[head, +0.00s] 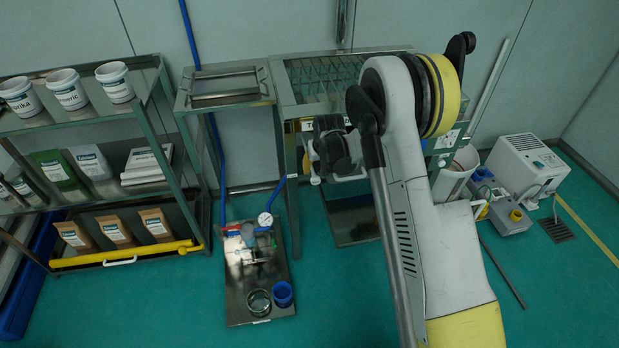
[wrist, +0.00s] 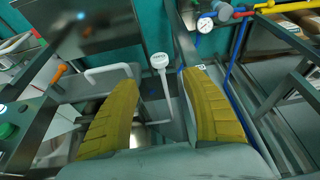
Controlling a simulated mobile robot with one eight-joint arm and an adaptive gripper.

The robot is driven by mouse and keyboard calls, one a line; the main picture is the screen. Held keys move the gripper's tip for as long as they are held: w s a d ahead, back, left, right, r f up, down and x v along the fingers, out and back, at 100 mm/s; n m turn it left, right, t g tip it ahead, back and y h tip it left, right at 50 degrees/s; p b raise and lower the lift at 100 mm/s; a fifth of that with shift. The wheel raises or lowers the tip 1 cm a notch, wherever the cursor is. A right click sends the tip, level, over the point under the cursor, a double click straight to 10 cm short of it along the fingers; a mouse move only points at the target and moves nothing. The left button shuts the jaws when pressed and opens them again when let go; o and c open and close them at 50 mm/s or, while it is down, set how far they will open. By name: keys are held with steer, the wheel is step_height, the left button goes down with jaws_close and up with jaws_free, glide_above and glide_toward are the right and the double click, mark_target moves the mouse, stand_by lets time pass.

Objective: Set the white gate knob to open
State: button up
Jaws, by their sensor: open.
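In the wrist view a round white knob (wrist: 160,61) on a pale stem stands beyond my fingertips, near the middle of the gap. I take it for the gate knob. My gripper (wrist: 160,80) is open, with one yellow finger on each side and nothing held. The knob looks apart from both fingers. In the head view a small white round end (head: 315,180), likely the same knob, shows just below my dark wrist at the front of the steel sieve frame (head: 290,112). My arm hides much of the machine there.
In the wrist view a bent white handle (wrist: 108,72) and an orange-tipped lever (wrist: 60,73) are on the left. A pressure gauge (wrist: 205,24) and blue pipe are at upper right. In the head view a shelf rack (head: 148,95) stands left and a floor plate (head: 265,312) lies below.

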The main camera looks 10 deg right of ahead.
mark_target(316, 178)
steer(key=b+x, duration=0.4)
steer(key=x, duration=0.7)
